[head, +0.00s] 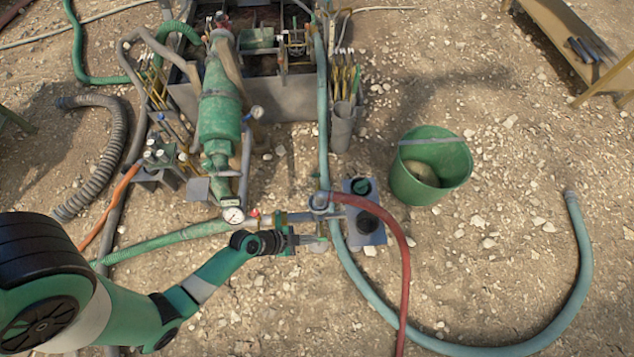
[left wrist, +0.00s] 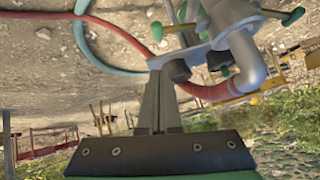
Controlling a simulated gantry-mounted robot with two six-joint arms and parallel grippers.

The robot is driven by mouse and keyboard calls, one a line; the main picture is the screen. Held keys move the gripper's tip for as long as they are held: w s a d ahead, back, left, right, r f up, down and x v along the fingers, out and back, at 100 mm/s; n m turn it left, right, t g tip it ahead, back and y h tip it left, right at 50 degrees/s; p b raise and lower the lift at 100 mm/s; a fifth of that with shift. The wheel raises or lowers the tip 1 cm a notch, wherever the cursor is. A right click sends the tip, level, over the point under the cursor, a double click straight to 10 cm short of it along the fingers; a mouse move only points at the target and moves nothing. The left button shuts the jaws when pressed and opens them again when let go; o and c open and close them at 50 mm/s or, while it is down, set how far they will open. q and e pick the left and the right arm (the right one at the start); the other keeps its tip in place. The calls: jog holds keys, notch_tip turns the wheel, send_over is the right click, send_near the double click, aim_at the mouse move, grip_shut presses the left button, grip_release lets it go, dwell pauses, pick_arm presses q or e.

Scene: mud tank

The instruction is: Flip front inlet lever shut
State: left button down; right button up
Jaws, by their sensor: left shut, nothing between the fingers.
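My left gripper (head: 318,240) is shut and empty. Its fingers point right, just below the pipe fitting (head: 320,203) at the front of the pump rig. In the left wrist view the closed fingers (left wrist: 164,72) reach up toward a grey pipe elbow and valve body (left wrist: 243,60). Green-ended handles (left wrist: 291,17) stand out from that fitting. A small red handle (head: 254,213) shows beside the pressure gauge (head: 233,215) in the head view. I cannot tell which handle is the front inlet lever. Whether the fingertips touch the fitting is unclear. My right gripper is not in view.
A red hose (head: 400,245) and a blue-green hose (head: 350,270) run from the fitting. A grey plate with dark round parts (head: 378,238) lies right of it. A green bucket (head: 455,172) stands further right. Open gravel lies in front.

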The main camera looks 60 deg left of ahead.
aim_at(325, 238)
pick_arm(q)
jog(key=f+b, duration=0.1)
jog(key=f, duration=0.1)
jog(key=w+f+b, duration=0.1)
jog(key=f, duration=0.1)
jog(key=w+f+b, duration=0.1)
jog(key=f, duration=0.1)
jog(key=shift+w+a, duration=0.15)
jog(key=shift+w, duration=0.05)
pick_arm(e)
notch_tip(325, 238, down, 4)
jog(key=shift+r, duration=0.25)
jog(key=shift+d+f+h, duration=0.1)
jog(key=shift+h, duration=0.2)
